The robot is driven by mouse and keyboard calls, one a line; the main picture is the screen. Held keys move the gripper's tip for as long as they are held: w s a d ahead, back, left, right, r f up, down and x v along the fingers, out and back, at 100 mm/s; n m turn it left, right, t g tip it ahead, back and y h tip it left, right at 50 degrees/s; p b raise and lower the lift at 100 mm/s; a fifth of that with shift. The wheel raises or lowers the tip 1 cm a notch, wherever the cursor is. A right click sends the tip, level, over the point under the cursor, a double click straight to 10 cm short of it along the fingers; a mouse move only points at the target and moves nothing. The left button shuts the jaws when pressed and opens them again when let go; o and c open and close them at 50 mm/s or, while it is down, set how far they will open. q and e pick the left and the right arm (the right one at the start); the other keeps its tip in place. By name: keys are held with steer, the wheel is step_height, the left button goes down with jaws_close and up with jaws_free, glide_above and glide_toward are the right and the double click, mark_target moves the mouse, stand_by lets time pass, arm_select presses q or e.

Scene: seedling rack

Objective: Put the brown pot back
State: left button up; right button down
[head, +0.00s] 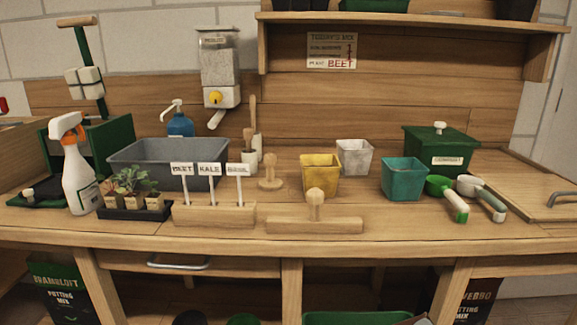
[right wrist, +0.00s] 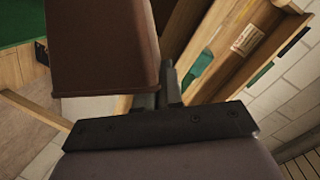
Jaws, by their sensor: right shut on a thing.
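The brown pot (right wrist: 104,45) fills the upper left of the right wrist view, close to the camera. My right gripper (right wrist: 163,88) is shut on the pot near its rim, at the pot's lower right corner in that view. Much of the pot runs out of the top of the frame, so its inside is hidden. The head view shows neither gripper and no brown pot. In the head view a yellow pot (head: 320,178), a grey-white pot (head: 354,157) and a teal pot (head: 404,180) stand on the bench. My left gripper is in neither view.
The bench (head: 420,228) holds a grey tub (head: 140,153), a seedling tray (head: 135,213), a wooden label holder (head: 214,215), a wooden tamper (head: 314,222), scoops (head: 447,196) and a green compost box (head: 440,150). A wooden shelf (head: 400,22) runs above, with dark pots partly cut off.

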arm_select(q)
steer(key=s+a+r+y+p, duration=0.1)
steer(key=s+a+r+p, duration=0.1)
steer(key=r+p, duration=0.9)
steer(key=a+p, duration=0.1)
steer(key=p, duration=0.4)
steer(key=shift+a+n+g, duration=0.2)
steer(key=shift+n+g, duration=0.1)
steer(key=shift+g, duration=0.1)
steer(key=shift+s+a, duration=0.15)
